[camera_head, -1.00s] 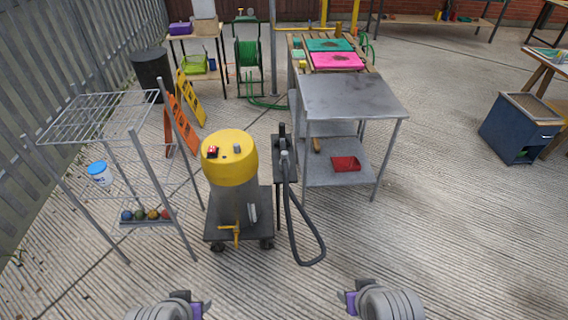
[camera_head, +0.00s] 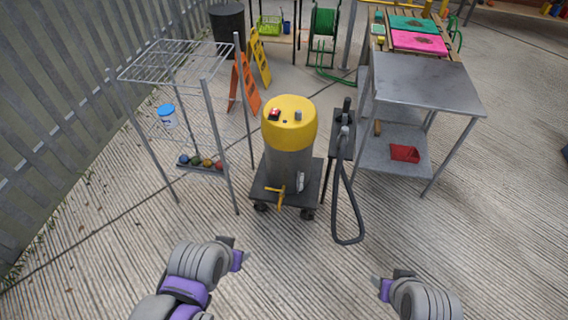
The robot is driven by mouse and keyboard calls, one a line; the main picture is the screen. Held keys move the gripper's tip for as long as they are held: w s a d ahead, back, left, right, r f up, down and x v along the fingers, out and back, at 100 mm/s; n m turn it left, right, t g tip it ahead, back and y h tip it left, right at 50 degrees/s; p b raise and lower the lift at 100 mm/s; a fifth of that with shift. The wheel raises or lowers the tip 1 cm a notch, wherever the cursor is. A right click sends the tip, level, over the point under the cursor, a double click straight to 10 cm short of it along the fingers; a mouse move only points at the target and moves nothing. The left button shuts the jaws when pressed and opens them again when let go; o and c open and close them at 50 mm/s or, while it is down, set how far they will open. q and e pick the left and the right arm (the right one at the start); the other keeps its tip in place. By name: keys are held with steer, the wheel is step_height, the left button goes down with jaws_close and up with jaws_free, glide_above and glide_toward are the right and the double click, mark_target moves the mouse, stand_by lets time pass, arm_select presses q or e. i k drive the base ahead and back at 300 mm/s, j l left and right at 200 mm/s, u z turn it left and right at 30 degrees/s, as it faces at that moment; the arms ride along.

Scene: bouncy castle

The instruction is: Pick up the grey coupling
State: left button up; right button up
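A small grey cylindrical piece (camera_head: 298,116), which looks like the grey coupling, stands on the yellow lid (camera_head: 289,132) of a grey drum machine. A red and black part (camera_head: 274,114) sits beside it on the lid. Another grey fitting (camera_head: 343,132) shows at the hose end on the dark stand to the right, so I cannot be sure which is the coupling. My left gripper (camera_head: 238,258) is low in front of the machine, apart from it. My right gripper (camera_head: 384,287) is at the lower right, also apart. The fingers are too unclear to tell their opening.
A wire rack (camera_head: 180,62) with a blue-lidded tub (camera_head: 167,115) and several balls stands left. The drum rests on a wheeled dark base (camera_head: 262,187). A black hose (camera_head: 358,225) loops onto the floor. A metal table (camera_head: 420,82) stands right. The near concrete is clear.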

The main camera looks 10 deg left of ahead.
mark_target(343, 134)
steer(key=i+u, duration=0.25)
steer(key=i, duration=0.65)
steer(key=i+l+u, duration=0.2)
steer(key=i, duration=0.65)
